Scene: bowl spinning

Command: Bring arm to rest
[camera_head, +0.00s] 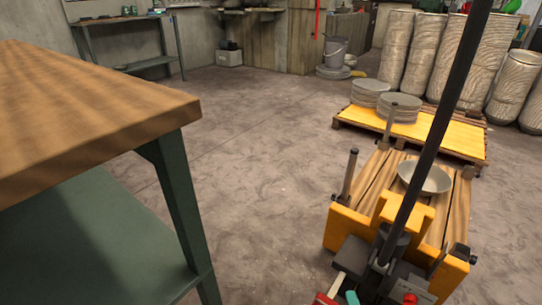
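My gripper does not show in this view, and I cannot make out my arm with certainty. A pale grey bowl (425,178) sits upright on a wooden slatted deck (374,190) at the lower right. Nothing is seen touching the bowl from above.
A wood-topped workbench (90,120) with green legs fills the left. A yellow-topped pallet (430,138) with stacked round plates (399,107) stands behind the deck. Tall patterned rolls (460,60) line the back right. The concrete floor (255,150) between is clear.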

